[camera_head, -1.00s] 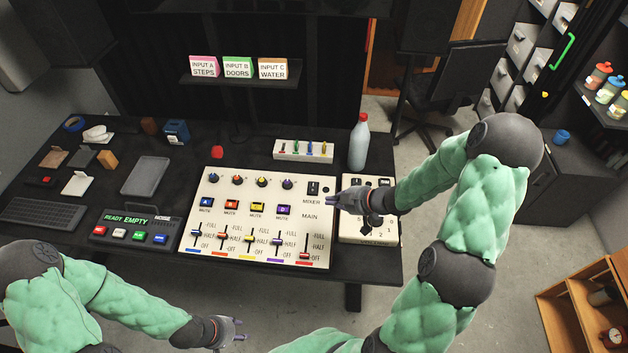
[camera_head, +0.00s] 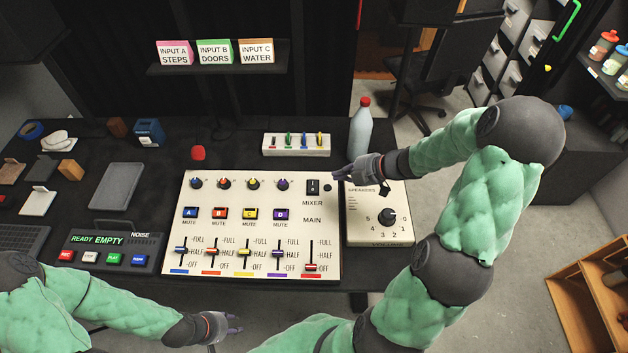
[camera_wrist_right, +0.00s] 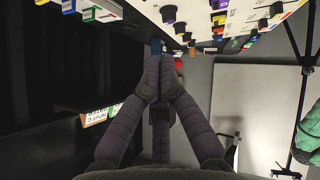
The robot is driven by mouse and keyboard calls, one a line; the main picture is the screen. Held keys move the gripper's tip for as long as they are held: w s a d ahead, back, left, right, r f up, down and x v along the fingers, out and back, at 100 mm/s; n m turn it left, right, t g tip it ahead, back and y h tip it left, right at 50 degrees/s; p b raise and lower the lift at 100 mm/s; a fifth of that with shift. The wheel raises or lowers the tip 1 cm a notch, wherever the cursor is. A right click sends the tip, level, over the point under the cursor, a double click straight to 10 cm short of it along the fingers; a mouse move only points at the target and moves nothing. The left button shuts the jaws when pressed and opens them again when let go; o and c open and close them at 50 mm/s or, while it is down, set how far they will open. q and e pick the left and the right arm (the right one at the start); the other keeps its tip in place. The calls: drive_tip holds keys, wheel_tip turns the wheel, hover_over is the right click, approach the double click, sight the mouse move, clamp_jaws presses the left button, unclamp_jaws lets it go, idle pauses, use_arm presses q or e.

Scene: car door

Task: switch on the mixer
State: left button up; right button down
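The mixer (camera_head: 262,262) is a cream panel of knobs, coloured mute buttons and sliders on the black desk. Its black MIXER switch (camera_head: 313,187) sits at the upper right, beside a small dark round lamp (camera_head: 328,187). My right gripper (camera_head: 340,175) is just right of and above the switch in the head view; contact cannot be told. In the right wrist view its fingers (camera_wrist_right: 160,60) are closed together with nothing visible between them, and the panel (camera_wrist_right: 210,22) runs along the top. My left gripper (camera_head: 236,324) is low, in front of the desk, empty, its fingertips apart.
A speaker box (camera_head: 360,232) with a volume knob stands right of the mixer, partly under my right wrist. A bottle (camera_head: 360,130) and a small strip of coloured switches (camera_head: 296,144) stand behind. The noise box (camera_head: 112,252) is to the left.

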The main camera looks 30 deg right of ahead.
drive_tip(key=b, duration=0.5)
hover_over(316, 187)
drive_tip(key=s+a, duration=0.1)
drive_tip(key=f, duration=0.7)
drive_tip(key=shift+s+a, duration=0.1)
drive_tip(key=shift+s, duration=0.1)
drive_tip(key=shift+w+d+f+b, duration=0.2)
drive_tip(key=shift+f+b, duration=0.1)
drive_tip(key=shift+f, duration=0.2)
drive_tip(key=shift+w+d+f+b, duration=0.2)
drive_tip(key=shift+f+b, duration=0.1)
drive_tip(key=shift+f, duration=0.2)
drive_tip(key=shift+w+d+f, duration=0.15)
drive_tip(key=shift+w+f, duration=0.1)
drive_tip(key=shift+f, duration=0.25)
